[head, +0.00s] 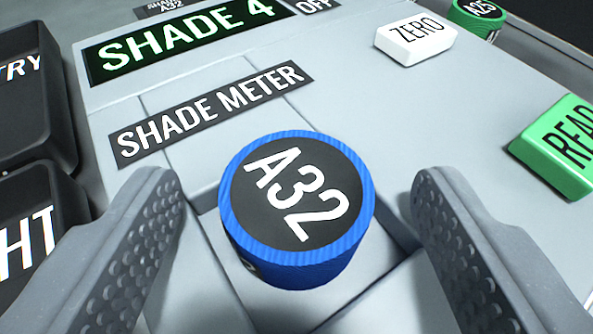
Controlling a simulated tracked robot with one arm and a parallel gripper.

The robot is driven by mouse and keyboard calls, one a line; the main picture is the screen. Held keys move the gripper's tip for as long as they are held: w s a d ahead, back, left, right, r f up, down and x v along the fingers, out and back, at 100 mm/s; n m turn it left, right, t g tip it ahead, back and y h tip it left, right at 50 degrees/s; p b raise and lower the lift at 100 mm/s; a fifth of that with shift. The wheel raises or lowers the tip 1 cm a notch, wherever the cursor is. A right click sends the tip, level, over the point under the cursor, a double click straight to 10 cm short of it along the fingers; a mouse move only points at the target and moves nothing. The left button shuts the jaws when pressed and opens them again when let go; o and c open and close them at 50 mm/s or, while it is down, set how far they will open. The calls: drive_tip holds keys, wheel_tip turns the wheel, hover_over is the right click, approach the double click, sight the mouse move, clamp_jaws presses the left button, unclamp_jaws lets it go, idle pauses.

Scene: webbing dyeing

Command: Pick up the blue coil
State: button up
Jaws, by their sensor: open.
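The blue coil (298,268) stands upright on the shade meter (205,170), with a black top marked A32. It sits in what looks like a shallow recess in the grey surface. My gripper (290,215) is open, with one finger to the left of the coil and one to the right. There is a visible gap on both sides, and neither finger touches the coil. The coil's lower near side is partly out of sight beneath its top.
The meter's display (185,40) reads SHADE 4. A white ZERO button (416,40) and a green button (560,148) are at the right. A green coil marked A25 (476,17) is at the top right. Black trays (35,110) stand at the left edge.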

drive_tip(key=c, duration=1.2)
drive_tip(key=shift+o, duration=0.2)
drive_tip(key=shift+r, duration=0.15)
